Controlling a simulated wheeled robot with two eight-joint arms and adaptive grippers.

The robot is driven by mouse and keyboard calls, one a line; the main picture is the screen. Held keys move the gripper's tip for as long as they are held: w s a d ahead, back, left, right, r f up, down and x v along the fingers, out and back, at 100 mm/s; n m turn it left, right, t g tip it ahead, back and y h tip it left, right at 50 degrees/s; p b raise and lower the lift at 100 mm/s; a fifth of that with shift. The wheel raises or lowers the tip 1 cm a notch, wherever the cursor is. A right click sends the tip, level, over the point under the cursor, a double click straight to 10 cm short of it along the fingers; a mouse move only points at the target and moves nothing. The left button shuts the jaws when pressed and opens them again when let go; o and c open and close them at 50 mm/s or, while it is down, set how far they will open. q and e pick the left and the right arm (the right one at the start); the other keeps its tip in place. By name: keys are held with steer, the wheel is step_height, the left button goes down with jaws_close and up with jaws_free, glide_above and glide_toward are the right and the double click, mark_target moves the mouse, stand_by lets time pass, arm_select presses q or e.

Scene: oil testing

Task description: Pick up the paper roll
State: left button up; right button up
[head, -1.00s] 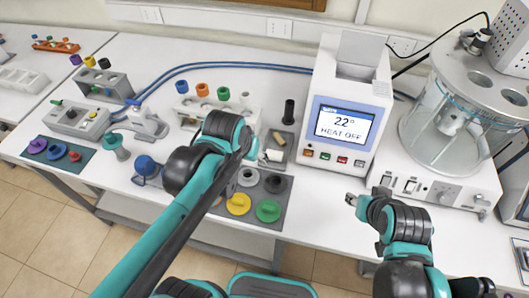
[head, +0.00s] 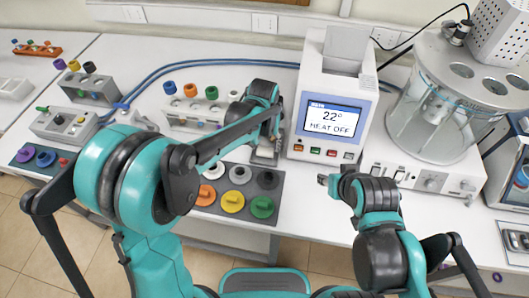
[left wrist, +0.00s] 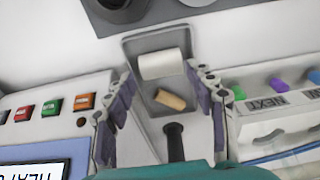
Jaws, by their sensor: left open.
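The white paper roll (left wrist: 162,63) lies on its side in a shallow grey tray (left wrist: 132,45), in the left wrist view. A small tan cylinder (left wrist: 170,99) lies beside it, and a black handle-like piece (left wrist: 175,140) is at the tray's near end. My left gripper (left wrist: 160,78) is open above the tray, one finger to each side; nothing shows held between them. In the head view my left gripper (head: 270,136) is over the tray left of the white instrument and mostly hides its contents. My right gripper (head: 326,181) is in front of that instrument; its jaws are too small to judge.
The white instrument with a screen (head: 335,119) stands close right of my left gripper. A rack with coloured caps (head: 196,110) stands to its left. A grey mat (head: 208,209) with coloured discs lies in front. A glass bath (head: 435,120) stands at the right.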

mark_target(265, 149)
arm_select(q)
steer(key=f, duration=0.2)
steer(key=w+f+b, duration=0.1)
steer(key=f, duration=0.1)
steer(key=shift+f+b, duration=0.3)
steer(key=shift+f, duration=0.05)
steer(key=shift+r, duration=0.1)
steer(key=shift+c, duration=1.2)
steer(key=c, duration=0.6)
steer(key=shift+o, duration=0.2)
steer(key=shift+r+p, duration=0.3)
steer(key=shift+r, duration=0.35)
step_height(265, 149, up, 3)
steer(key=shift+r+p, duration=0.1)
steer(key=shift+p, duration=0.5)
steer(key=s+d+r+p, duration=0.2)
steer(key=s+d+r, duration=0.4)
steer(key=d, duration=0.4)
steer(key=shift+r, duration=0.25)
steer(key=shift+d, duration=0.1)
